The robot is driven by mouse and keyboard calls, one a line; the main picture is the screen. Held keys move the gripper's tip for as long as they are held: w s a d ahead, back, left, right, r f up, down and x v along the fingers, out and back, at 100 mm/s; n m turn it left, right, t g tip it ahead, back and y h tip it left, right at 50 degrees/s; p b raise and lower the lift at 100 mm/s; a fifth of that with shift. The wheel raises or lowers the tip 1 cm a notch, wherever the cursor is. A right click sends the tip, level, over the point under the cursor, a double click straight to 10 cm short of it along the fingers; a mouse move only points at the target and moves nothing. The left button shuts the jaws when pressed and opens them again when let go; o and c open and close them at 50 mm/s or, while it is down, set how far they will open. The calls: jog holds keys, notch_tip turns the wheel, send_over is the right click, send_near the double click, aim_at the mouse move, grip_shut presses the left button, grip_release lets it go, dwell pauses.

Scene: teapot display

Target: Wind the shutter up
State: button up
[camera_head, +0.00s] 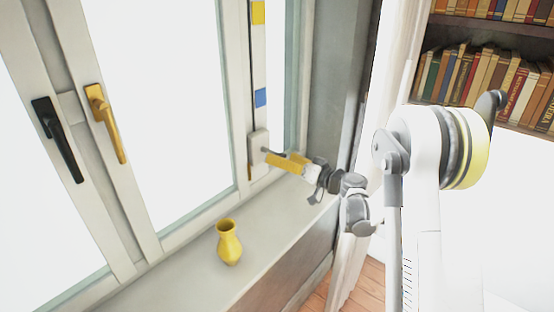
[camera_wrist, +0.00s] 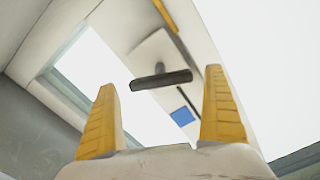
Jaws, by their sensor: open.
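A small white winder box (camera_head: 258,148) is fixed on the window frame, with a short dark crank handle (camera_head: 272,152) sticking out. In the wrist view the dark handle (camera_wrist: 160,79) is a bar on a stem from a pale plate (camera_wrist: 150,48), and it shows in the gap between my fingers. My gripper (camera_head: 274,159) has yellow fingers and is open right at the handle. I cannot tell whether a finger touches it. A narrow strip above the box has a yellow mark (camera_head: 258,12) and a blue mark (camera_head: 260,97); the blue mark also shows in the wrist view (camera_wrist: 182,116).
A yellow vase (camera_head: 229,243) stands on the window sill (camera_head: 185,283), left of and below my gripper. A black window handle (camera_head: 56,135) and a gold one (camera_head: 104,120) stick out at the left. Bookshelves (camera_head: 490,68) stand at the right.

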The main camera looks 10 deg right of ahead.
jog(key=shift+x, duration=0.85)
jog(key=c, duration=1.1)
jog(key=shift+m, duration=0.3)
jog(key=m+b, duration=0.1)
jog(key=m, duration=0.9)
jog(key=shift+m+b, duration=0.4)
jog(key=m, duration=0.6)
jog(key=shift+m, duration=0.3)
jog(key=m, duration=0.5)
jog(key=shift+b, duration=0.35)
